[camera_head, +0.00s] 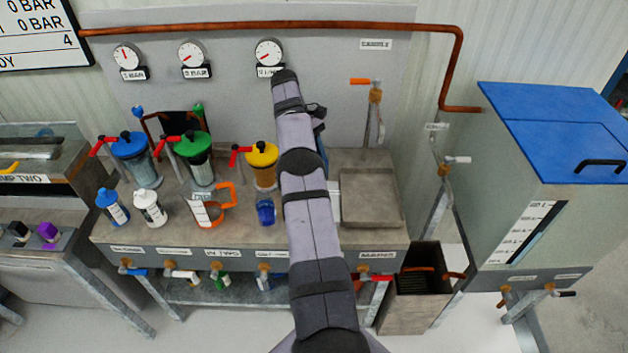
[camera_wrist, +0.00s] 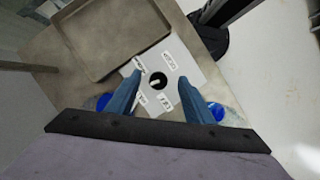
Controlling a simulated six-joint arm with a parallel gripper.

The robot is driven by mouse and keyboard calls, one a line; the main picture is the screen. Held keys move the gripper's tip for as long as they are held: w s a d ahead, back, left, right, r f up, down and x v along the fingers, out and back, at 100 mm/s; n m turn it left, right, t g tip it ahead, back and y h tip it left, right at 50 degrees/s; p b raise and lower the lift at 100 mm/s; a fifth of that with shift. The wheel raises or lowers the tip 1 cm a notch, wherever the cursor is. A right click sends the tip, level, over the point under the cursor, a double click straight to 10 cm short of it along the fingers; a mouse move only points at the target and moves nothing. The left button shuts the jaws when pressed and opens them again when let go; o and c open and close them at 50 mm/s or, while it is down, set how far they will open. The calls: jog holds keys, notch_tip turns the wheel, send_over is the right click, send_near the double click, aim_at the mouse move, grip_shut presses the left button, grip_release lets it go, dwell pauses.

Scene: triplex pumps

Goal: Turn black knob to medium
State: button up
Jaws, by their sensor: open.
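The black knob (camera_wrist: 157,81) shows in the wrist view on a white plate (camera_wrist: 178,52) with several small labels around it. A light pointer mark shows on the knob, but the label text is too blurred to read. My gripper (camera_wrist: 160,78) is open, its two blue fingers on either side of the knob and apart from it in the picture. I cannot tell how high the fingertips are above the plate. In the head view my arm hides the knob and most of its plate; a strip of the white plate (camera_head: 334,203) shows beside the arm.
A shallow tray (camera_head: 371,206) lies right of the plate, also seen in the wrist view (camera_wrist: 110,35). Canisters with blue (camera_head: 131,145), green (camera_head: 194,146) and yellow (camera_head: 262,155) lids stand left of my arm. A copper tap (camera_head: 375,100) rises behind the tray.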

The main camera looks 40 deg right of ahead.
jog(key=shift+r+p, duration=1.5)
jog(key=shift+r, duration=0.85)
jog(key=n+t, duration=0.1)
jog(key=d+f+n+t+y+b, duration=0.1)
jog(key=f+n+t+y+b, duration=0.1)
jog(key=shift+s+d+f, duration=0.2)
jog(key=shift+s+f, duration=0.05)
jog(key=shift+s, duration=0.05)
jog(key=shift+s+f+n+t, duration=0.2)
jog(key=shift+n+t, duration=0.2)
jog(key=shift+t, duration=0.4)
jog(key=shift+s+f+t+y+b, duration=0.1)
jog(key=shift+s+t+y+b, duration=0.3)
jog(key=shift+t, duration=0.5)
jog(key=shift+s+d+f+n+t+h+b, duration=0.1)
jog(key=shift+s+n+t+h+b, duration=0.25)
jog(key=shift+s+t, duration=0.75)
jog(key=shift+p+x, duration=1.2)
jog(key=shift+x, duration=2.5)
